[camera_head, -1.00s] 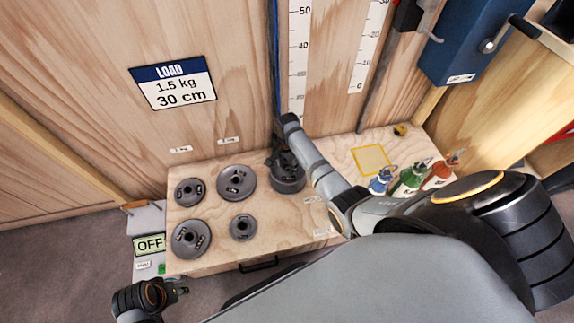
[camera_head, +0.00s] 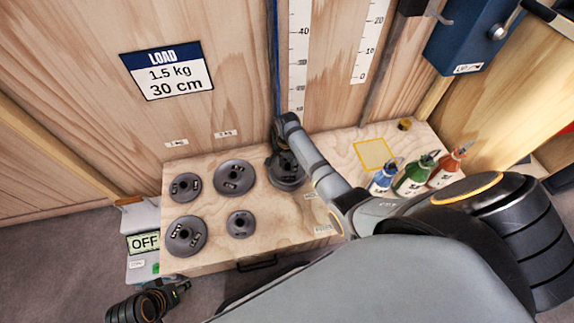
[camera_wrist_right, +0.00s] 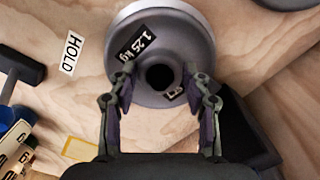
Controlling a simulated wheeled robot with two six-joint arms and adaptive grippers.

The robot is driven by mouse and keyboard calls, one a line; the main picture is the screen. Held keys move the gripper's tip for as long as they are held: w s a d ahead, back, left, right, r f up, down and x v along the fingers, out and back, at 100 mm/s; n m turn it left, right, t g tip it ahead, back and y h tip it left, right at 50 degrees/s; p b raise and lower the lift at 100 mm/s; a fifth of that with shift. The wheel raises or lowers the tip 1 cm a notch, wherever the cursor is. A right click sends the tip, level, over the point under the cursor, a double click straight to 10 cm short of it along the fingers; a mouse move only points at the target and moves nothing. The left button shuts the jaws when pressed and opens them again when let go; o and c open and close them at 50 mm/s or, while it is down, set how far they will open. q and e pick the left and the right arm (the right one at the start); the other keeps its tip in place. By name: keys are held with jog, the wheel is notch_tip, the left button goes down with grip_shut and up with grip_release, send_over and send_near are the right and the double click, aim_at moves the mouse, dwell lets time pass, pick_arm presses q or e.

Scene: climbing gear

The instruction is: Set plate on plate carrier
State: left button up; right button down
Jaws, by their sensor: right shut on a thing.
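My right gripper (camera_wrist_right: 160,100) is shut on a dark grey round plate (camera_wrist_right: 190,35) labelled 1.25 kg, with one finger on each side of its central hole. In the head view the right gripper (camera_head: 285,157) and this plate (camera_head: 288,180) are at the back middle of the wooden bench, near the wall. No plate carrier can be made out; the arm and plate cover that spot. The blue rope (camera_head: 275,60) hangs down the wall just behind. My left gripper (camera_head: 180,288) is low at the left, off the bench and away from the plates; its jaws are too small to judge.
Several other plates lie on the left of the bench (camera_head: 290,228), one nearest the held plate (camera_head: 233,177). Blue, green (camera_head: 415,174) and orange bottles stand at the right by a yellow square outline (camera_head: 374,154). A load sign (camera_head: 167,72) reads 1.5 kg, 30 cm.

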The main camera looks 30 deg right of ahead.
jog(key=shift+w+r, duration=0.1)
jog(key=shift+r, duration=0.1)
dwell(0.5)
jog(key=shift+p, duration=0.45)
dwell(0.5)
jog(key=shift+p, duration=0.45)
jog(key=shift+f+b, duration=0.35)
jog(key=shift+f, duration=0.25)
